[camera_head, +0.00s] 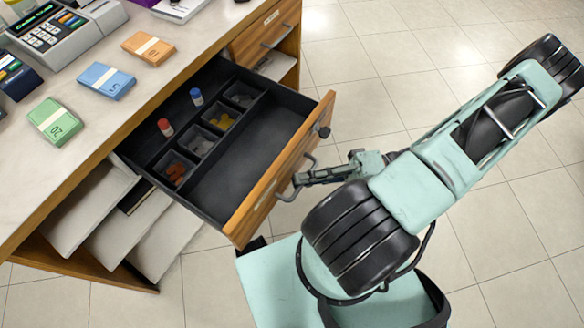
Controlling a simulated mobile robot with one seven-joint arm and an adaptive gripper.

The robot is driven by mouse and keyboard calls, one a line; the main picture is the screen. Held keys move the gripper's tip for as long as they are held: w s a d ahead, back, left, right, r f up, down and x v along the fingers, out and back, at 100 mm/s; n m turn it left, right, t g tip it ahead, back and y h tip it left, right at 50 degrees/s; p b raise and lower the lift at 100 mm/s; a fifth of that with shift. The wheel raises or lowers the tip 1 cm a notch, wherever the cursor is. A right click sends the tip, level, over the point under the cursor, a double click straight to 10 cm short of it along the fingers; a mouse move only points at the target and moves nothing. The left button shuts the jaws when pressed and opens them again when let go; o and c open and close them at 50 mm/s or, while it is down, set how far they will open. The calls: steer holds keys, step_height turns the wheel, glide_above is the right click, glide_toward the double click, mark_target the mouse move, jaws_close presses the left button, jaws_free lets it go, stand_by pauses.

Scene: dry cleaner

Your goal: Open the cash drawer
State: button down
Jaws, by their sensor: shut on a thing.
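The cash drawer (252,204) is pulled well out of the wooden counter. Its black tray shows small compartments on the left side with coins and small items, and a wide bare section on the right. A dark handle (284,193) is on its wooden front, with a dark round knob beyond it. My gripper (302,178) is at the front of the drawer and shut on the handle. The fingertips are small here and partly merge with the handle.
The counter top (98,128) holds a cash register (62,38) and banded note bundles, orange (148,47), blue (106,81) and green (55,121). Another closed drawer (266,35) is further back. Shelves with pale stacks lie below. Tiled floor at right is clear.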

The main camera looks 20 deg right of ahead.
steer(key=shift+s+d, duration=0.2)
steer(key=c, duration=2.1)
jaws_free()
steer(key=v, duration=1.2)
